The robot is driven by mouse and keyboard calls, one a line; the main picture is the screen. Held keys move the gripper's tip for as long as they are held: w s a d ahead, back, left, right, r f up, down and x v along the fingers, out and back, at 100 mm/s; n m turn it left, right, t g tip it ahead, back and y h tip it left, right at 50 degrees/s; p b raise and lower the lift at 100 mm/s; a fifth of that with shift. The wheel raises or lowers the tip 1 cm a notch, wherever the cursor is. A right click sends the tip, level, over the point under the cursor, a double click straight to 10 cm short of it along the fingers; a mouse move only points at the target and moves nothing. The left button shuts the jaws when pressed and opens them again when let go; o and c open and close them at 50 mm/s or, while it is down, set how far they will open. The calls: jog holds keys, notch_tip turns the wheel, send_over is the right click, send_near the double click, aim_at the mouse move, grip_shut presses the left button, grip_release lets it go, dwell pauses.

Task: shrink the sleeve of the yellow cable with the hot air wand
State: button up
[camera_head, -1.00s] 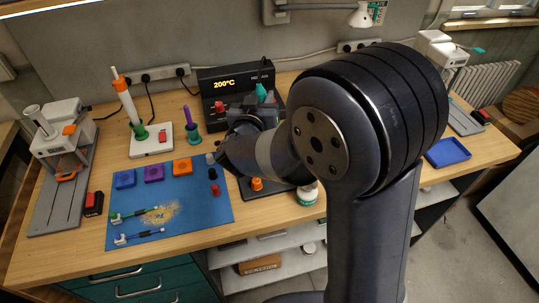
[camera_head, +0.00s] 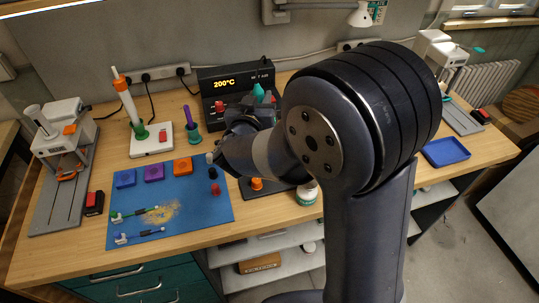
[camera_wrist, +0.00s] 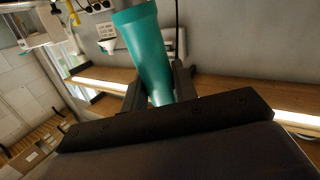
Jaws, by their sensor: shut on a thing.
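My gripper (camera_wrist: 157,92) is shut on a teal tapered handle (camera_wrist: 146,45), which looks like the hot air wand. The wide end of the handle points up in the wrist view. In the head view its teal top (camera_head: 258,90) shows in front of the black station (camera_head: 236,84), whose display reads 200°C. My arm hides most of the gripper there, and the wand's nozzle is not visible. A green cable (camera_head: 133,214) and a blue cable (camera_head: 138,236) lie on the blue mat (camera_head: 215,213). I cannot make out a yellow cable or its sleeve.
Blue, purple (camera_head: 154,174) and orange (camera_head: 183,166) blocks sit along the mat's back edge. A white base with an upright iron (camera_head: 128,103) stands behind them. A white press (camera_head: 62,135) is at left, a blue tray (camera_head: 446,152) at right. Yellowish crumbs lie on the mat.

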jog(key=shift+w+d, duration=0.15)
jog(key=shift+d, duration=0.5)
jog(key=shift+s+a+p, duration=0.2)
jog(key=shift+a+p, duration=0.2)
jog(key=shift+a, duration=0.4)
dwell(3.0)
jog(key=shift+w+d, duration=0.2)
jog(key=shift+d, duration=0.6)
dwell(0.4)
jog(key=shift+s+a, duration=0.2)
jog(key=shift+a, duration=0.6)
dwell(0.5)
